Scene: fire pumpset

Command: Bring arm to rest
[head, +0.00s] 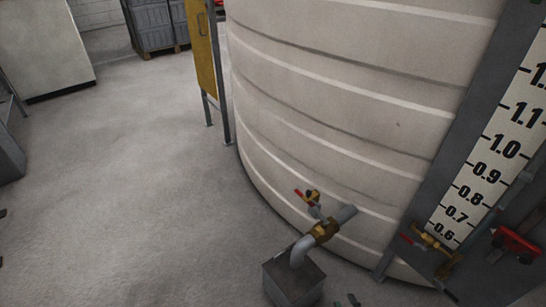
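My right gripper (345,301) shows only as two small dark fingertips at the bottom edge, a little apart, with nothing seen between them. They appear over the floor just right of the grey box under the tank's outlet pipe. My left gripper (2,237) shows only as two dark slivers at the left edge, well apart, with bare floor between them. The rest of both grippers and both arms is out of the picture.
A large ribbed white tank (340,110) fills the right. Its outlet valve (325,231) bends into a grey box (293,282). A level scale (487,165), small brass valve (430,240) and red part (517,245) stand at right. The concrete floor (130,190) is clear at left.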

